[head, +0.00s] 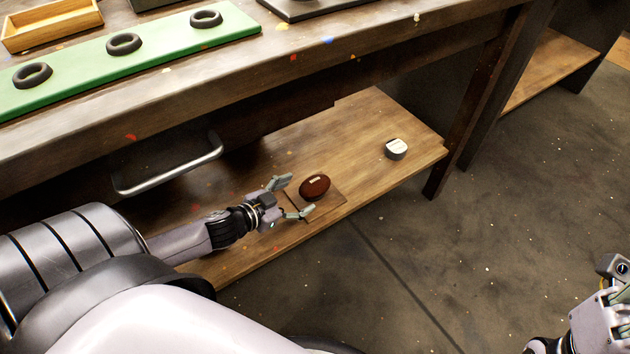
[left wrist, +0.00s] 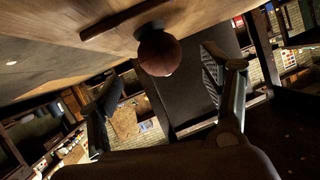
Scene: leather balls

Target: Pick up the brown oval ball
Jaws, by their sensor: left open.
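The brown oval ball (head: 315,187) lies on a small flat brown board (head: 328,205) on the wooden lower shelf of the workbench. It has a pale lace strip on top. My left gripper (head: 291,198) is open just to the left of the ball, with its fingers pointing toward it. In the left wrist view the ball (left wrist: 159,53) shows ahead, between the two spread fingers and beyond their tips. My right gripper (head: 614,290) is at the lower right edge of the head view, partly cut off, away from the bench.
The lower shelf (head: 400,115) also holds a small white-topped round object (head: 397,149). Above it, the bench top carries a green board (head: 165,43) with black rings and a wooden tray (head: 50,24). A metal handle (head: 170,172) juts from the bench front. The right bench leg (head: 470,100) stands beyond.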

